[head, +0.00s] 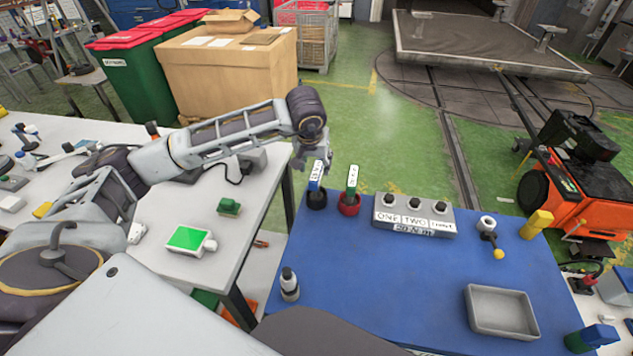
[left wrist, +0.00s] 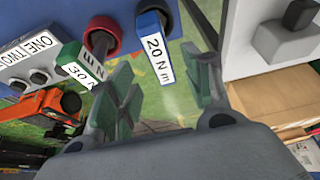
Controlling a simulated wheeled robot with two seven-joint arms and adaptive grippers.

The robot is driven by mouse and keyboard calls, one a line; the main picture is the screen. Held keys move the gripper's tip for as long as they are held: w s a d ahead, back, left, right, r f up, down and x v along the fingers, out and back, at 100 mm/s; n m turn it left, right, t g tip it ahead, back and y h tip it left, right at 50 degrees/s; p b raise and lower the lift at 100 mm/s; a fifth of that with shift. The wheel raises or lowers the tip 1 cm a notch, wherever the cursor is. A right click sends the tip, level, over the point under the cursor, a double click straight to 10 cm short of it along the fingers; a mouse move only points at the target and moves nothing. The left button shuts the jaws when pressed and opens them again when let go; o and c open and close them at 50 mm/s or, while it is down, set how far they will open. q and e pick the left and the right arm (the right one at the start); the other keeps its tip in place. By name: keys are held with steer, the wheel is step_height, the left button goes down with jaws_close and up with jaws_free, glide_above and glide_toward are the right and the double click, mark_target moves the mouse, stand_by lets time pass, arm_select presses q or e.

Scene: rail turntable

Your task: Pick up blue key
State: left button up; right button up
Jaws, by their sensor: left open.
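The blue key (head: 315,183) stands upright in a dark round holder (head: 316,201) at the far left corner of the blue table. Its blue top carries a white label, reading "20 Nm" in the left wrist view (left wrist: 156,45). My left gripper (head: 314,155) is open beside the top of the key. In the left wrist view the open fingers (left wrist: 165,88) flank the labelled end, with no clear contact; I cannot tell how deep the key sits between them. My right gripper is not in view.
A green key (head: 353,180) in a red holder (head: 349,205) stands close to the right. A grey box with several knobs (head: 414,216) is beyond it. A grey tray (head: 502,311) lies front right. The middle of the blue table (head: 385,275) is clear.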

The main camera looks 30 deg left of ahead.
mark_target(317, 171)
arm_select(q)
steer(key=shift+x, duration=2.15)
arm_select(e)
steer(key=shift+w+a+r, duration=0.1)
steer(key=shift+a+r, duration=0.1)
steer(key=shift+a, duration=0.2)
